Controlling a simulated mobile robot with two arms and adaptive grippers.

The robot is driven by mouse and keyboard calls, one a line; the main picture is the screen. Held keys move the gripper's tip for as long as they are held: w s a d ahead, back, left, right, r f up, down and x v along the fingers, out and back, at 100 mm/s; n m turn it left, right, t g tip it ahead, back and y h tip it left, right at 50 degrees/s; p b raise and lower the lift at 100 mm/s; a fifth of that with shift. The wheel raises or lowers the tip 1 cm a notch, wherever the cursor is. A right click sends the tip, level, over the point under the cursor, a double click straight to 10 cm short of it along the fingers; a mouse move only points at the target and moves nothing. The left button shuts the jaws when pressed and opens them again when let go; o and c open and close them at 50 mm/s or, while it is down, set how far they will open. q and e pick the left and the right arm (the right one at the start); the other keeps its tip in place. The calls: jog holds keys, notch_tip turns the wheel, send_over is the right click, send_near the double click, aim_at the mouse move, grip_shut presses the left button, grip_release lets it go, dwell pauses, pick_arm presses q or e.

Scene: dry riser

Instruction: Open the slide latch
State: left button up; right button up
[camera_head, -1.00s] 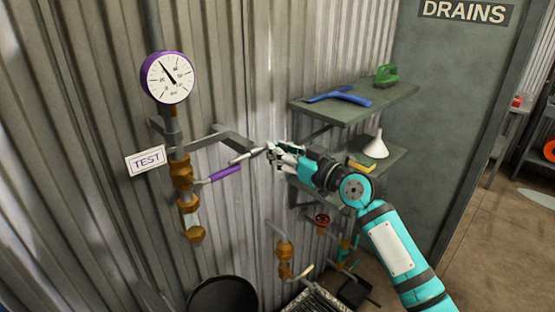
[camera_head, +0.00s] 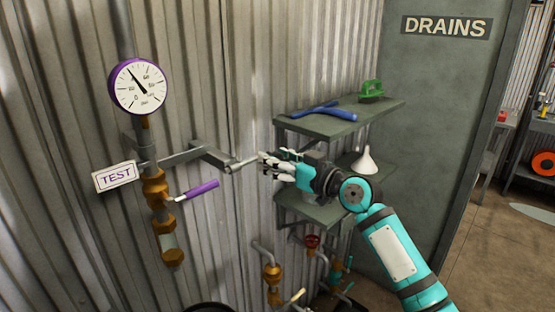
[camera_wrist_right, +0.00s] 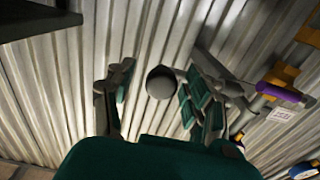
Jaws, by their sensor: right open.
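A grey metal bracket (camera_head: 185,157) reaches right from the pipe on the corrugated wall. A pale grey rod (camera_head: 242,164) sticks out near its right end, which I take to be the slide latch's bolt or handle. My right gripper (camera_head: 266,164) is open at the rod's right end. In the right wrist view, the round grey end (camera_wrist_right: 160,83) of the rod shows between the open fingers of the gripper (camera_wrist_right: 160,97), with gaps on both sides. I cannot tell whether any finger touches it. My left gripper is not in view.
A purple gauge (camera_head: 139,87), a TEST sign (camera_head: 115,176) and a purple-handled valve (camera_head: 200,190) are left of the rod. Shelves (camera_head: 340,123) with a blue tool (camera_head: 322,110) and a white funnel (camera_head: 365,160) stand behind my right arm. Lower pipes (camera_head: 272,272) are below.

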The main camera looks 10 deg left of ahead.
jog(key=v, duration=1.2)
